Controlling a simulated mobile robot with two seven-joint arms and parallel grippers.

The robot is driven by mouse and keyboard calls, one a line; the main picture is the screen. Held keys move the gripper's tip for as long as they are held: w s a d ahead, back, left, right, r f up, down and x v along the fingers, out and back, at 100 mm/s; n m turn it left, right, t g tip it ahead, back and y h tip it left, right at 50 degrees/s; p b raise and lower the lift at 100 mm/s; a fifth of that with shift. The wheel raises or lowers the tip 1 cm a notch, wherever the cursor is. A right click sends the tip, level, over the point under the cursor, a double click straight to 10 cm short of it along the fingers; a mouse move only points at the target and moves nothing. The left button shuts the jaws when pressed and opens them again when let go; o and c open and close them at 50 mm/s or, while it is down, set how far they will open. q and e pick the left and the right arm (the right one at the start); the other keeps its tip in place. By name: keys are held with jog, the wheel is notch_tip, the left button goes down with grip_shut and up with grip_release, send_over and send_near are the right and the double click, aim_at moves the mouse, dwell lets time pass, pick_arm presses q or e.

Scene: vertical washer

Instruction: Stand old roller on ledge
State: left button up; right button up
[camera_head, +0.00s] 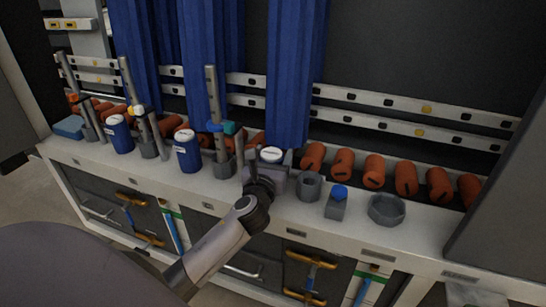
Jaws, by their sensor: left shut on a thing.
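My left gripper (267,168) is over the white ledge (222,184), its arm coming up from the lower left. It is shut on a white-topped cylinder (272,154), apparently the old roller, which looks upright between the fingers. The fingers and wrist hide most of its body, and I cannot tell whether its base touches the ledge. Two similar blue cylinders with white tops stand upright on the ledge to the left, one nearer (188,152) and one farther left (120,135). My right gripper is not in view.
Several orange rollers (374,170) lie in a row behind. Grey posts in holders (222,165) stand left of the gripper. A grey cup (309,186), a blue-knobbed block (336,204) and an octagonal dish (387,209) stand to the right. Blue curtains (296,75) hang behind.

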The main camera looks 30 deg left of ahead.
pick_arm(q)
jog(key=o, duration=1.2)
jog(key=shift+c, duration=0.2)
jog(key=shift+r, duration=0.2)
jog(key=p+v, duration=0.2)
jog(key=v, duration=1)
jog(key=s+d+f+n+g+h, duration=0.2)
jog(key=s+d+f+n+h, duration=0.3)
jog(key=n, duration=0.9)
jog(key=s+d+f+n+g+h, duration=0.3)
jog(key=s+d+f+n+h, duration=0.2)
jog(key=n, duration=0.9)
jog(key=s+d+f, duration=0.2)
jog(key=d, duration=0.2)
jog(key=shift+s+f+n+g, duration=0.3)
jog(key=shift+s+f+n, duration=0.05)
jog(key=shift+n, duration=0.05)
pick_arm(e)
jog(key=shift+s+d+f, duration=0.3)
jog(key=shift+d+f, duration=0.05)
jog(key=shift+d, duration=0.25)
